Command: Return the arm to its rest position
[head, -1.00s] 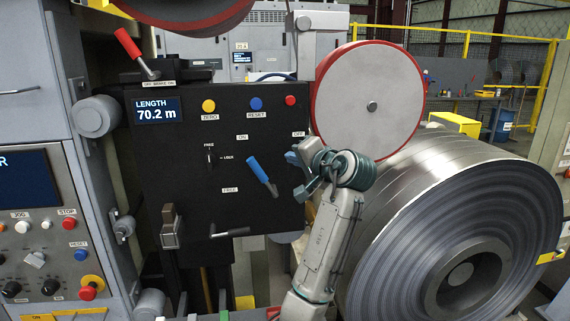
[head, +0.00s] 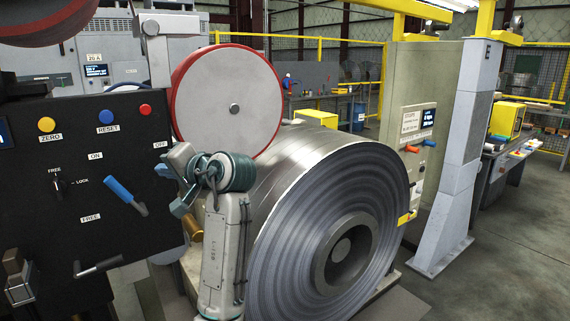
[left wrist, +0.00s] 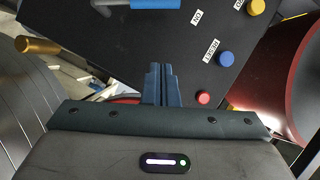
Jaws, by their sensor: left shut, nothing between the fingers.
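My left gripper (head: 165,172) is in front of the right edge of the black control panel (head: 60,225), just below the OFF label. Its fingers are shut and empty, as the left wrist view (left wrist: 162,85) shows. Its arm rises from the bottom of the head view, in front of the steel coil. A blue-handled lever (head: 120,190) on the panel is left of the gripper and apart from it. The lever's blue handle also shows at the top of the left wrist view (left wrist: 155,4). My right gripper is in neither view.
The large steel coil (head: 385,190) stands right of my arm. A red-rimmed disc (head: 228,100) is above and behind the gripper. Yellow, blue and red buttons (head: 146,109) line the panel's top. A grey post (head: 468,150) stands farther right, with open floor (head: 500,270) beyond it.

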